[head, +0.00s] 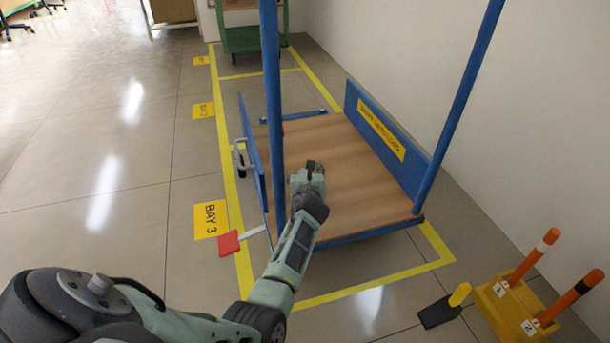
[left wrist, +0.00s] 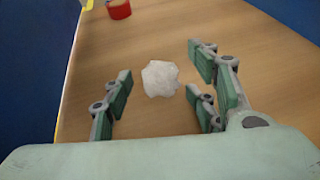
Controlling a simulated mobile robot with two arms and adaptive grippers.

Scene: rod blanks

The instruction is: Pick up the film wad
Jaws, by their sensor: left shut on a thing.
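The film wad (left wrist: 160,79) is a small, crumpled, whitish lump in the left wrist view, between my left gripper's fingers over the brown wooden deck. My left gripper (head: 312,172) reaches over the deck (head: 345,185) of the blue trolley in the head view; its green finger pads also show in the left wrist view (left wrist: 162,92). It is shut on the wad. I cannot tell whether the wad touches the deck. In the head view the wad is hidden by the gripper. My right gripper is not in view.
Blue posts (head: 271,90) and a blue side board (head: 385,130) border the deck. A red round object (left wrist: 119,9) stands on the deck. A red pedal (head: 229,243) juts out at left. A yellow stand (head: 510,305) is at lower right.

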